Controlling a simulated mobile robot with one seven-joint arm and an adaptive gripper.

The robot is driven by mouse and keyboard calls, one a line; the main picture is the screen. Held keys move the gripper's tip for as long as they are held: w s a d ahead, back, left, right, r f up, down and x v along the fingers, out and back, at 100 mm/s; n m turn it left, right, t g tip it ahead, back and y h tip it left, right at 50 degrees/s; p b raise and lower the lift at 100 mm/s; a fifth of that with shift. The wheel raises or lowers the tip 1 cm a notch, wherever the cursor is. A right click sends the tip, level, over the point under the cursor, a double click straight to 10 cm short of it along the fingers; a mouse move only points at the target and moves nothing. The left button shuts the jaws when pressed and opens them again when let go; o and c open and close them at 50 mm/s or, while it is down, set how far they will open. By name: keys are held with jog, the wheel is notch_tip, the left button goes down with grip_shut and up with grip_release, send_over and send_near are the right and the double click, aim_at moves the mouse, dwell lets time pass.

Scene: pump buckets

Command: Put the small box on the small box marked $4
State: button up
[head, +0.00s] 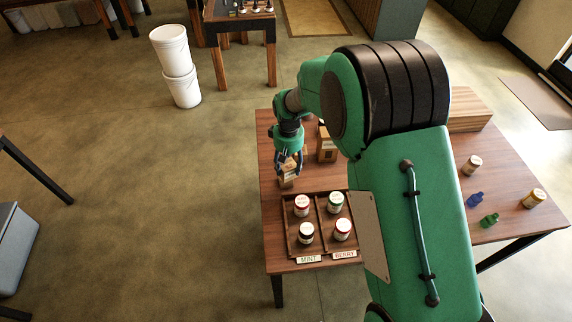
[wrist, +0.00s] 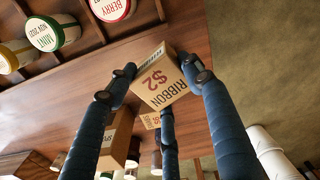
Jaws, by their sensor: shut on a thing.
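My gripper (head: 287,160) is shut on a small cardboard box marked "RIBBON" and "$2" (wrist: 160,78), which also shows in the head view (head: 291,166). In the wrist view (wrist: 163,92) its dark blue fingers close around the box, which looks tilted. Part of another small box (wrist: 152,121) shows beyond the held box; its print is too small to read. A larger brown box (wrist: 115,140) with a partly hidden label stands beside it, and also shows in the head view (head: 326,150). I cannot read "$4" on any box.
A divided wooden tray (head: 318,225) labelled MINT and BERRY holds several jars at the table's front left. Bottles and jars (head: 489,220) stand at the right. My arm hides the table's middle. White buckets (head: 184,90) stand stacked on the floor.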

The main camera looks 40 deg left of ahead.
jog(key=shift+w+a+f, duration=0.2)
jog(key=shift+w+a, duration=1.05)
jog(key=shift+a, duration=0.25)
jog(key=shift+f+b, duration=0.35)
jog(key=shift+f, duration=1.35)
jog(key=shift+f, duration=0.15)
jog(key=o, duration=1.2)
jog(key=shift+c, duration=0.2)
notch_tip(320, 180, up, 12)
jog(key=p, duration=0.1)
